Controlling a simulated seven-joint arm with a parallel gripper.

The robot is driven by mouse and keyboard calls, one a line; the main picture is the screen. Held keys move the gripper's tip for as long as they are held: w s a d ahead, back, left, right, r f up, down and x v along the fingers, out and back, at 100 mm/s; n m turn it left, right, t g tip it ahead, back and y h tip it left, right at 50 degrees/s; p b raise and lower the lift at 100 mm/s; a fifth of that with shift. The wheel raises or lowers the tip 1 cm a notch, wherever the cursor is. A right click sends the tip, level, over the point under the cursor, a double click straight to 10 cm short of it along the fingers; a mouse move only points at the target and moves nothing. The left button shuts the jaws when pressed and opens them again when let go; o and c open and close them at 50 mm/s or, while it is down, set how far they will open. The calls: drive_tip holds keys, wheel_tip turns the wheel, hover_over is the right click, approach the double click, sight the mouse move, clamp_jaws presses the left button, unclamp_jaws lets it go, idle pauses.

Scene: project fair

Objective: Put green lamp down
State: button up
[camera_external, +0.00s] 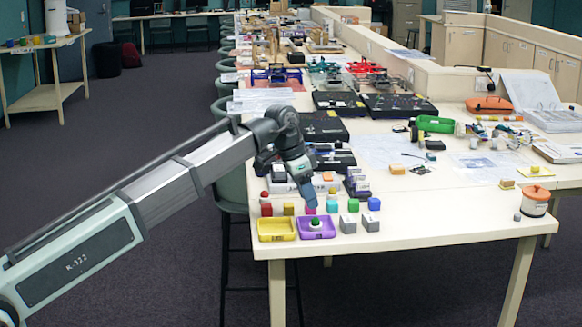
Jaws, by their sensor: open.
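The green lamp (315,223), a small green dome with a pale lower part, sits inside the purple tray (317,235) near the front edge of the table. My gripper (311,205) points down just above and behind the lamp. Its jaws are open, with a small visible gap between the fingertips and the lamp. The gripper hides part of the magenta block (311,211) behind the tray.
A yellow tray (276,238) stands left of the purple one, and grey blocks (348,224) stand to its right. The table's front right is mostly clear.

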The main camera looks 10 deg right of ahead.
drive_tip(key=v, duration=0.6)
